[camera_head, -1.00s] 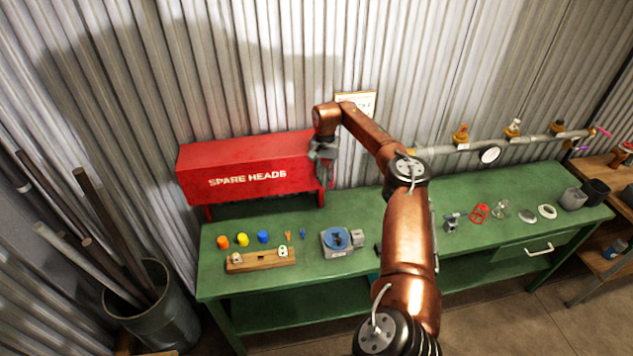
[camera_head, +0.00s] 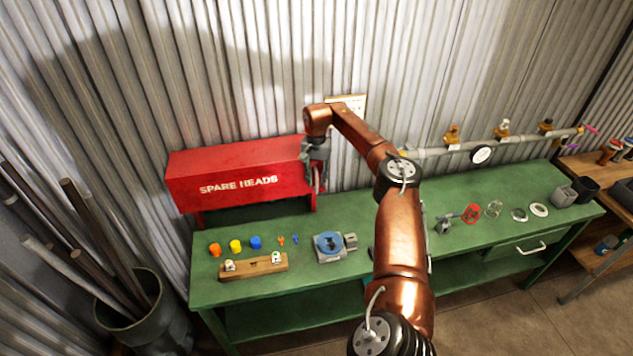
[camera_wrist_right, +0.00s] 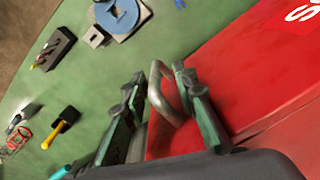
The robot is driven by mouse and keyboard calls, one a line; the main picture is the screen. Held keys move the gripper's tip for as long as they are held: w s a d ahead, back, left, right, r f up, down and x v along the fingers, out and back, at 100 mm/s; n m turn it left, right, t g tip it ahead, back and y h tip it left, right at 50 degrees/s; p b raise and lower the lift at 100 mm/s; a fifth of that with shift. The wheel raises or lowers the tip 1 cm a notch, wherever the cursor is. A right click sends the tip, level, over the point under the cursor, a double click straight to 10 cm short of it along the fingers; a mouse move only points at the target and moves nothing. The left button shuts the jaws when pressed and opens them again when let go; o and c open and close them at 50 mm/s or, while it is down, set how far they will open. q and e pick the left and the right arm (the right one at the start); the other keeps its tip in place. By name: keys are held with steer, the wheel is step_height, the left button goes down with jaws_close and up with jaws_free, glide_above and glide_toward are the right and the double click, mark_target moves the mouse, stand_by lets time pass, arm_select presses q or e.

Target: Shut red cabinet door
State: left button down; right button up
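The red cabinet (camera_head: 228,163) with "SPARE HEADS" on its front stands at the back left of the green bench. Its lettered front looks flat and upright in the head view; I cannot tell whether a gap is left at the door. My right gripper (camera_head: 316,166) is at the cabinet's right end. In the right wrist view my right gripper (camera_wrist_right: 160,112) has its fingers apart, with a grey metal loop handle (camera_wrist_right: 160,88) between them, closer to the right finger. The handle is by the red panel (camera_wrist_right: 235,75). My left gripper is not in view.
The green bench (camera_head: 400,262) holds colored caps, a wooden block (camera_head: 255,264), a blue-topped device (camera_head: 329,245) and several small parts on the right. A pipe with valves (camera_head: 470,147) runs along the corrugated wall. A bin of pipes (camera_head: 150,310) stands at the left.

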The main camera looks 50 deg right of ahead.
step_height(320, 180, up, 11)
steer(key=shift+r, duration=0.2)
stand_by(0.7)
